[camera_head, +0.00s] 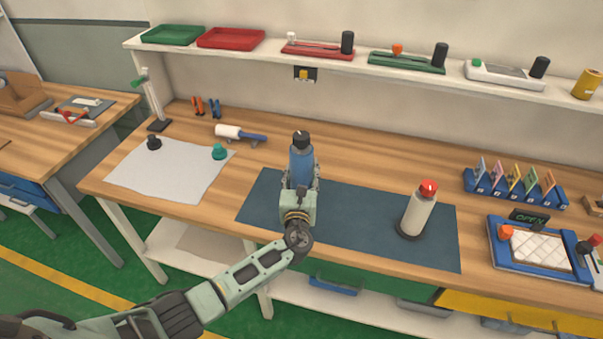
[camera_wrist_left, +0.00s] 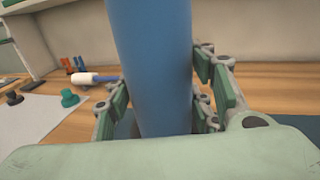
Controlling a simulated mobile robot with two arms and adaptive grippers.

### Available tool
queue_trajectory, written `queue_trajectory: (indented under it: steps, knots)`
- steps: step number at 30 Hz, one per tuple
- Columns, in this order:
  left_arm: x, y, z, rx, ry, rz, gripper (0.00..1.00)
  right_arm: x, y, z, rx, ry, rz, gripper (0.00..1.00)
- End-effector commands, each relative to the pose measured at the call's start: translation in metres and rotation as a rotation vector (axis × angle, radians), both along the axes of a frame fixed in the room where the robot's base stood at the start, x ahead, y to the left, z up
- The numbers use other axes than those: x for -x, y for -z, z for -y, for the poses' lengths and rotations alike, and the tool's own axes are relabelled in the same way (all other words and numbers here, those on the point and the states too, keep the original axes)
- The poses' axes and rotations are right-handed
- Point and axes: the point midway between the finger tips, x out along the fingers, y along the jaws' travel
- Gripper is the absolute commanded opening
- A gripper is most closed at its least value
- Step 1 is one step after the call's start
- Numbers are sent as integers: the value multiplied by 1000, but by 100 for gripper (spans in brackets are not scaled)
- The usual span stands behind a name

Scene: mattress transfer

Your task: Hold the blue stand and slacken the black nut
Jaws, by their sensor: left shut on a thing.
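The blue stand (camera_head: 301,167) is upright on the dark blue mat (camera_head: 355,215), with the black nut (camera_head: 301,139) on its top. My left gripper (camera_head: 301,186) is shut around the stand's lower part, with fingers on both sides. In the left wrist view the blue stand (camera_wrist_left: 150,65) fills the middle between the green finger pads. The nut is out of that view. My right gripper does not show in either view.
A white stand with a red top (camera_head: 420,210) is on the mat's right. A grey cloth (camera_head: 170,168) holds a black knob (camera_head: 153,142) and a teal knob (camera_head: 219,152). A blue tray (camera_head: 530,250) is at the right. A shelf (camera_head: 360,72) runs above the bench.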

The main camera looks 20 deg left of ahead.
Motion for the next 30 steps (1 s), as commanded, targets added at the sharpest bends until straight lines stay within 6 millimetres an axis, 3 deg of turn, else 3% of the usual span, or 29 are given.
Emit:
queue_trajectory:
  steps: [30]
  knots:
    - [-1, 24, 0, -1, 0, 7, 0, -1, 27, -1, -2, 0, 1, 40]
